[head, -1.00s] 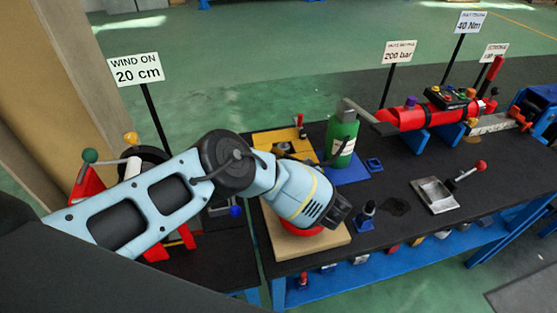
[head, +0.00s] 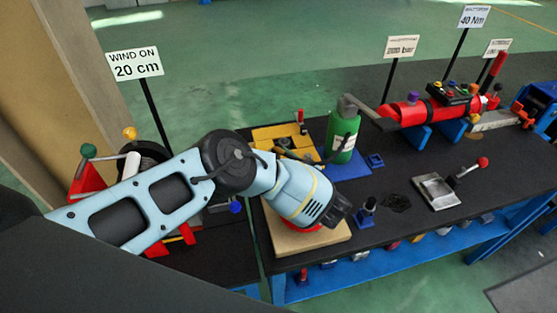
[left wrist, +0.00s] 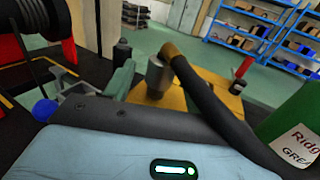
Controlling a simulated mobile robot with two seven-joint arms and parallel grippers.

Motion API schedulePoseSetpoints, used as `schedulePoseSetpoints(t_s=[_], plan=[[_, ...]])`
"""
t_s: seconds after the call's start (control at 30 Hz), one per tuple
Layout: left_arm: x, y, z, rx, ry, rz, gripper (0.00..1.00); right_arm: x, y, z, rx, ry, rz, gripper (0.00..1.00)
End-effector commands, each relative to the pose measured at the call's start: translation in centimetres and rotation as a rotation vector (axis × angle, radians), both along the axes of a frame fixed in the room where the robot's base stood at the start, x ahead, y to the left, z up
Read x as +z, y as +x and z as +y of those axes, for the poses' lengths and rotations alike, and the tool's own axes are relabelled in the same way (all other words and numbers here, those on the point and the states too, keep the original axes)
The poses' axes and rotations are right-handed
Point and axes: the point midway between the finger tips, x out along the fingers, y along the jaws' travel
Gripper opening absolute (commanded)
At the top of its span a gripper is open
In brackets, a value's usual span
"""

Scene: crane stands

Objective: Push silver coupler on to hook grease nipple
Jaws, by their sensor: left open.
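My left gripper (head: 340,208), a dark end on my pale blue arm, is above a wooden board (head: 284,243); its fingers hardly show. A red part (head: 298,229) on the board is mostly hidden under my arm. The silver coupler (left wrist: 156,76) appears in the left wrist view, at the brown end of a black hose (left wrist: 215,108), over a yellow tray (left wrist: 225,92). It is apart from my gripper. The green grease bottle (head: 343,140) stands behind the board; it also shows in the left wrist view (left wrist: 298,125). I cannot make out the hook's grease nipple. My right gripper is out of view.
The yellow tray (head: 262,134) lies behind my arm. A small dark blue stand (head: 366,212) and a metal tray (head: 436,193) are to the right. A red winding stand (head: 88,180) is at left.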

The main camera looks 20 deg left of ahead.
Motion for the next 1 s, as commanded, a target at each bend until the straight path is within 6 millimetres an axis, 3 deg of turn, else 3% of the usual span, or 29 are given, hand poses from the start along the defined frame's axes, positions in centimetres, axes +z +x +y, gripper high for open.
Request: schedulePoseSetpoints(t_s=[0.37,1.0], plan=[[0.0,-0.2,-0.4,-0.001,-0.001,0.001,0.55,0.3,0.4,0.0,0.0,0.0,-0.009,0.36],[0.0,-2.6,-3.9,-0.002,-0.001,0.0,0.55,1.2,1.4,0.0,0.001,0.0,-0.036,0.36]])
